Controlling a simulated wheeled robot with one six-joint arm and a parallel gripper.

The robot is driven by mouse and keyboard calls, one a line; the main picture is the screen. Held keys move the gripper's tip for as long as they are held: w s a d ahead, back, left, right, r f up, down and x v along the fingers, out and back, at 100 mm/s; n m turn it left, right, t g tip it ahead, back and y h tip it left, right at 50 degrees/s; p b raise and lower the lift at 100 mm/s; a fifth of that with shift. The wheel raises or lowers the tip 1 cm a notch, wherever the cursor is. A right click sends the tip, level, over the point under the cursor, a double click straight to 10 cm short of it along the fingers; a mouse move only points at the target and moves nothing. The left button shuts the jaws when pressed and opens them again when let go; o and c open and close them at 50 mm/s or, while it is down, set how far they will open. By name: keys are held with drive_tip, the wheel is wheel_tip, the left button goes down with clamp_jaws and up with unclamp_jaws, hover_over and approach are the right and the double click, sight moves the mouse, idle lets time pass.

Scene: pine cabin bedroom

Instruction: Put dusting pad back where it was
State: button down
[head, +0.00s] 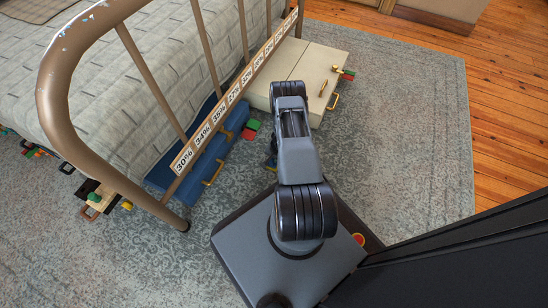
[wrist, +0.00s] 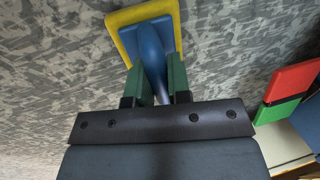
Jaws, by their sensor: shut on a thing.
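The dusting pad (wrist: 149,42) shows at the top of the wrist view, with a yellow-edged head and a blue body and handle. My gripper (wrist: 160,88) is shut on its blue handle, between two green fingers.
A blue case (head: 212,152) with brass handles lies partly under the metal bed frame (head: 130,180). A cream case (head: 305,72) lies behind it. Red and green blocks (wrist: 283,92) show right of the gripper. The patterned rug (head: 400,130) is clear at right.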

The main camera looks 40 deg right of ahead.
drive_tip(key=c, duration=1.1)
unclamp_jaws()
wheel_tip(320, 180, up, 12)
drive_tip(key=s+d+f+p, duration=0.1)
drive_tip(key=s+p, duration=0.1)
drive_tip(key=p, duration=0.3)
drive_tip(key=w+a+r+n+y, duration=0.15)
drive_tip(key=a+r, duration=0.25)
drive_tip(key=r, duration=0.6)
drive_tip(key=w+a+r+n+t, duration=0.1)
drive_tip(key=w+a+r+n, duration=0.25)
drive_tip(key=r, duration=0.55)
drive_tip(key=w+a+r+n, duration=0.2)
drive_tip(key=a+r, duration=0.3)
drive_tip(key=r, duration=0.5)
drive_tip(key=s+a+r+n, duration=0.1)
drive_tip(key=s+a+r, duration=0.2)
drive_tip(key=s+r, duration=0.2)
drive_tip(key=s+a+r+n+h, duration=0.1)
drive_tip(key=s+a+r+n, duration=0.1)
drive_tip(key=s+r, duration=0.4)
drive_tip(key=s+a+r+n+h, duration=0.1)
drive_tip(key=s+a+r+n, duration=0.1)
drive_tip(key=s+r, duration=0.4)
drive_tip(key=shift+a+h, duration=0.25)
drive_tip(key=shift+a, duration=0.65)
